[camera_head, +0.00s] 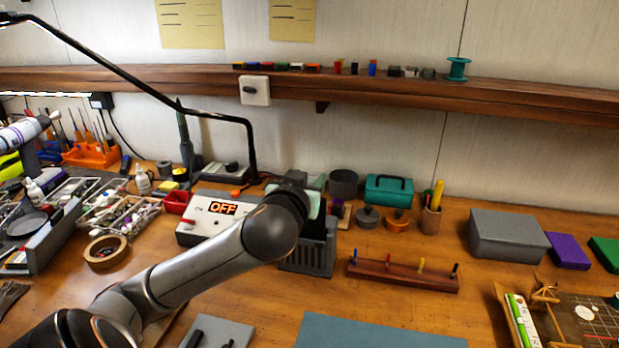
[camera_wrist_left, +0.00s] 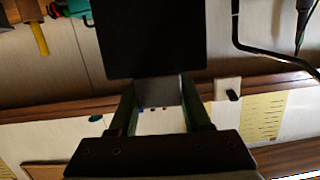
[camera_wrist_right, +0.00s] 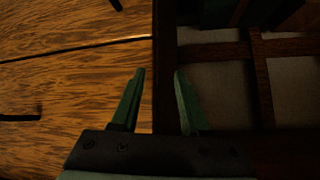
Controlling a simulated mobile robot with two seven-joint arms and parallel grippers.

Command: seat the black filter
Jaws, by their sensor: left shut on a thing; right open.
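My left gripper (camera_head: 312,202) is over the grey slotted housing (camera_head: 306,262) on the bench. In the left wrist view my left gripper (camera_wrist_left: 162,90) is shut on the black filter (camera_wrist_left: 148,38), a flat dark block filling the top middle. In the head view the dark block (camera_head: 316,229) shows below the gripper, at the top of the slotted housing. My arm hides part of it, and I cannot tell how deep it sits. My right gripper (camera_wrist_right: 160,75) is open and empty, above the edge of a wooden divided tray; it does not show in the head view.
A white box reading OFF (camera_head: 205,222) stands left of the housing. A wooden peg rack (camera_head: 405,276) is to its right. A teal box (camera_head: 388,191), grey lidded pot (camera_head: 367,218) and orange pot (camera_head: 398,221) stand behind. A blue mat (camera_head: 375,333) lies in front.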

